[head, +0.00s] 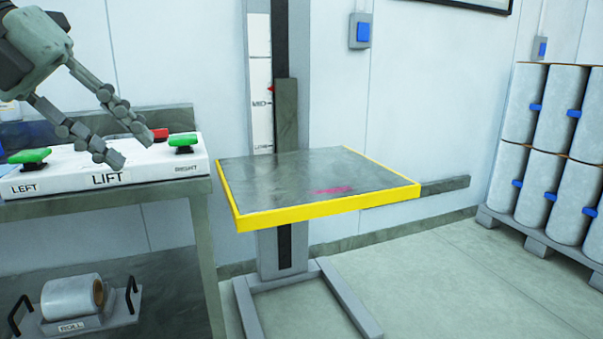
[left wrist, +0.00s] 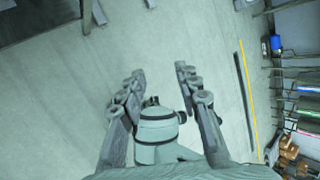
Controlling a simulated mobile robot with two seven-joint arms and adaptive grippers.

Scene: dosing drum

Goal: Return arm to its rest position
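My left gripper (head: 133,148) comes in from the upper left, its two fingers apart and nothing between them. It hangs over the white control box (head: 150,167) marked LIFT, in front of the red button (head: 160,134). I cannot tell whether the fingertips touch the box. A green button (head: 30,156) sits at the LEFT end and another green button (head: 184,140) at the RIGHT end. In the left wrist view the open fingers (left wrist: 160,70) also show, with a rounded grey-green body, which looks like part of me, beyond them. My right gripper is not in view.
The lift platform (head: 228,198) with a yellow rim stands right of the bench (head: 204,240), empty on top. A roll (head: 72,297) lies on the lower shelf. Several wrapped cylinders (head: 525,105) stand on a pallet (head: 530,242) at right. Floor between is clear.

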